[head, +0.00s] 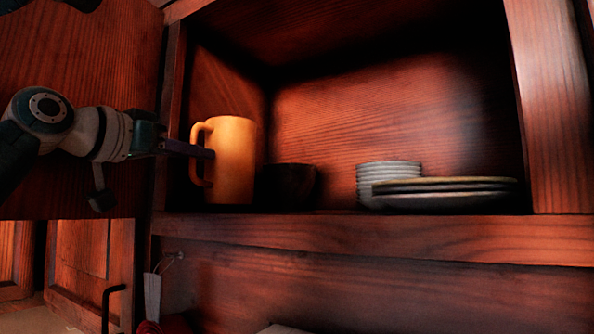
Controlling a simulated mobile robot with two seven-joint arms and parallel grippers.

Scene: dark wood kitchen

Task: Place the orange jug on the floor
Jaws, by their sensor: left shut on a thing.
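The orange jug (234,160) stands upright at the left end of the open cabinet shelf, its handle on the left side. My left gripper (206,153) comes in from the left at about the jug's mid-height. It is shut on the jug, at the handle side. The fingertips overlap the jug's left edge, and the exact contact is partly hidden. My right gripper is not in view. The floor is not clearly visible.
A dark bowl (286,185) stands just right of the jug. Stacked white bowls (388,172) and several plates (445,201) are farther right. The cabinet's left side post (172,110) and the shelf's front edge (380,235) frame the opening. An open door panel (75,80) is at the left.

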